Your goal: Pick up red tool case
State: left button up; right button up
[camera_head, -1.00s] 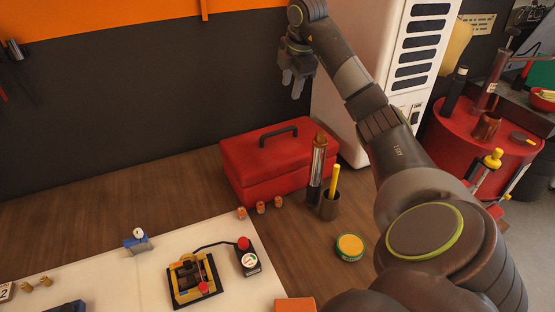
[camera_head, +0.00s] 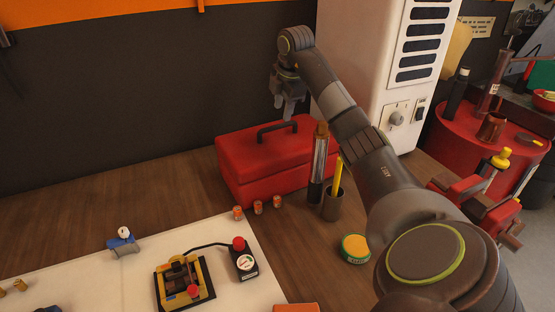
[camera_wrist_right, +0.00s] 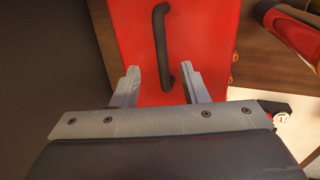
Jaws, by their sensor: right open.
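The red tool case (camera_head: 262,165) stands on the wooden bench against the dark wall, with a dark handle (camera_head: 277,130) on its lid. My right gripper (camera_head: 288,108) is open above the case, a little to the right of the handle in the head view. In the right wrist view the open fingers (camera_wrist_right: 160,85) point at the red lid (camera_wrist_right: 205,30), and the near end of the handle (camera_wrist_right: 162,45) lies between them. The fingers look empty and apart from the handle. My left gripper is not in view.
A dark cup with a yellow stick (camera_head: 333,203) and a tall bottle (camera_head: 318,165) stand close to the case's right front. Several small orange items (camera_head: 258,207) sit before it. A yellow-lidded tin (camera_head: 355,247) is nearer. A white cabinet (camera_head: 365,60) rises behind right.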

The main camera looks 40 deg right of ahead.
aim_at(279, 126)
jog(key=p+x, duration=0.2)
jog(key=x, duration=0.1)
jog(key=p+x, duration=0.1)
jog(key=x, duration=0.1)
jog(key=shift+a, duration=0.35)
jog(key=shift+f, duration=0.3)
grip_shut()
dwell(0.8)
jog(key=shift+w+r, duration=0.15)
jog(key=shift+r, duration=0.05)
